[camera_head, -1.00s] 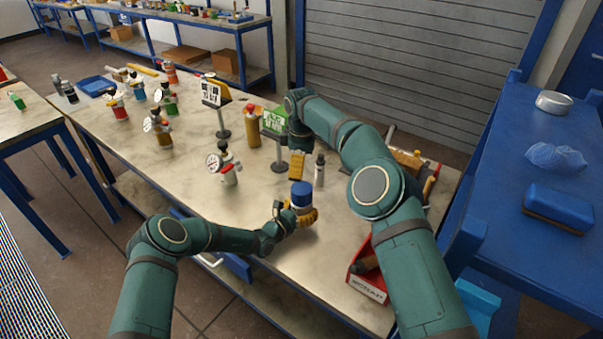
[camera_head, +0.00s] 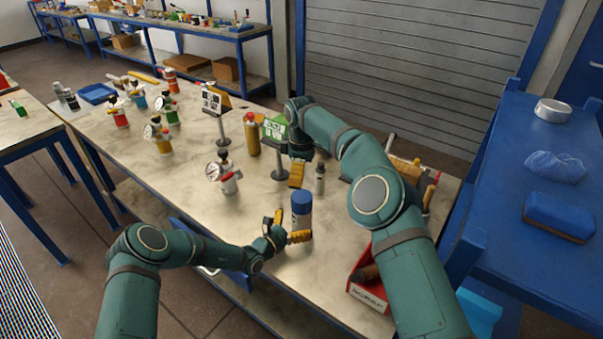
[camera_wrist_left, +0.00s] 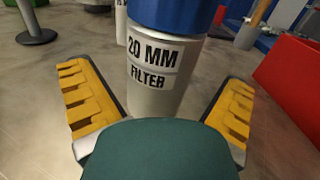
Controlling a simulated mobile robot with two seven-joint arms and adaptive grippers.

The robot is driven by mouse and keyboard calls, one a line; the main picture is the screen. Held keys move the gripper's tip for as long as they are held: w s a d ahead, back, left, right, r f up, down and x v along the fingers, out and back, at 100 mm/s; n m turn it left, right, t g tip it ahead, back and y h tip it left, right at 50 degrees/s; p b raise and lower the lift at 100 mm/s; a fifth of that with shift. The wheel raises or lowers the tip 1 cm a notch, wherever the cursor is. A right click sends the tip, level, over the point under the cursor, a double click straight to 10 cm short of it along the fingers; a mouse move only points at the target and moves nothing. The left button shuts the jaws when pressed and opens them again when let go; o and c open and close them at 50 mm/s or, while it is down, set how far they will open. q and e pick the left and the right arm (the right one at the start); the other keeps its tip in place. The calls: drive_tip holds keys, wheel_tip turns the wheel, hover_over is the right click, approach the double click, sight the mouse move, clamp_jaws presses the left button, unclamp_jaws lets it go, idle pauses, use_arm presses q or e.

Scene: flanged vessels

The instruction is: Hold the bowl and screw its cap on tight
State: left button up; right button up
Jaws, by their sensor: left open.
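The bowl (camera_head: 301,221) is a grey-white cylinder standing upright near the table's front. In the left wrist view it (camera_wrist_left: 156,78) bears the label "20 MM FILTER". A blue cap (camera_head: 301,198) sits on its top; its lower edge (camera_wrist_left: 175,14) shows in the wrist view. How tightly it sits cannot be seen. My left gripper (camera_head: 290,227) is open, its yellow fingers on either side of the bowl's near side. In the wrist view the left gripper (camera_wrist_left: 158,100) shows gaps to the bowl on both sides. My right gripper (camera_head: 297,174) hangs behind the bowl, fingers partly hidden.
A small grey bottle (camera_head: 320,178) stands behind the bowl, near my right gripper. A red scrap bin (camera_head: 369,293) is at the front right. A vessel with a gauge (camera_head: 226,178) and a sign stand (camera_head: 279,172) are further back. The tabletop left of the bowl is clear.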

use_arm(q)
drive_tip(key=v, duration=0.8)
